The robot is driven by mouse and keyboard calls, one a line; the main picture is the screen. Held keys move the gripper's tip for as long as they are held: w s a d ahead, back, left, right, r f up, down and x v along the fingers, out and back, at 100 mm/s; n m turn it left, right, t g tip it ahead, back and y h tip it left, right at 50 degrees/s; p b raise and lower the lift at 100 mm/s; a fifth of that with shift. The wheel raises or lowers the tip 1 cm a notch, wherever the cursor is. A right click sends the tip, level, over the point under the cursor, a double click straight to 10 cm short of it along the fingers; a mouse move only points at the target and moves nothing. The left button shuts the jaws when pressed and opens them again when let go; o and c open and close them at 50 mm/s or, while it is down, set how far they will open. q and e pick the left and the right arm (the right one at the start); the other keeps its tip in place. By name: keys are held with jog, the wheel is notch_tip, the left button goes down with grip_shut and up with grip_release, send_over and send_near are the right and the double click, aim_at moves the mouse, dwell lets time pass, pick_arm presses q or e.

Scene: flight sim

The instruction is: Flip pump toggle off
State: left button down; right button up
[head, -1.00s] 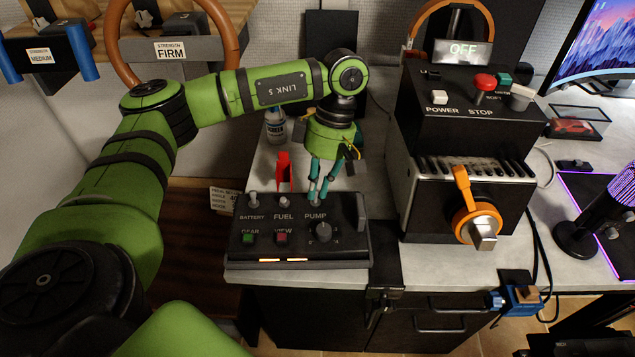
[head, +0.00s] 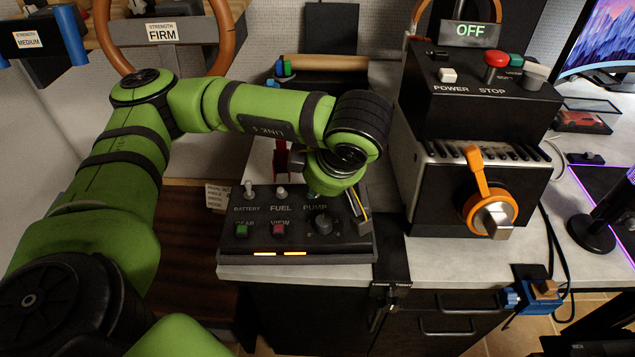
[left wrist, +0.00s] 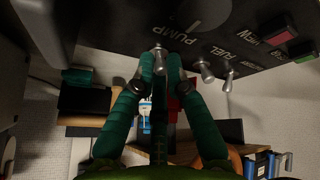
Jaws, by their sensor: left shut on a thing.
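The black control panel (head: 345,243) stands on the desk, with a PUMP label above a round knob (head: 323,222). In the head view my left gripper (head: 314,192) reaches down at the panel's back edge by the PUMP label and hides the pump toggle. In the left wrist view the silver pump toggle (left wrist: 159,60) sits between the two green fingertips, and the left gripper (left wrist: 161,66) is shut on it. Which way the lever leans is hard to tell. My right gripper is not in view.
The battery toggle (head: 248,189) and fuel toggle (head: 282,193) stand left of the pump toggle, close to the gripper. A red thing (head: 281,158) stands behind the panel. A black machine (head: 482,105) with an orange lever (head: 477,170) stands at the right.

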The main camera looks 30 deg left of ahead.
pick_arm(q)
jog(key=shift+s+d+t+y, duration=0.15)
jog(key=shift+t+y, duration=0.35)
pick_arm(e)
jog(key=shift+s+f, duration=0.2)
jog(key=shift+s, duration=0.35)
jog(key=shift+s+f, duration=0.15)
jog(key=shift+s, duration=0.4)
pick_arm(q)
jog(key=shift+s+f, duration=0.1)
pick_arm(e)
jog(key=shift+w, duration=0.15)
pick_arm(q)
jog(key=c, duration=1.3)
grip_release()
jog(key=v, duration=1.2)
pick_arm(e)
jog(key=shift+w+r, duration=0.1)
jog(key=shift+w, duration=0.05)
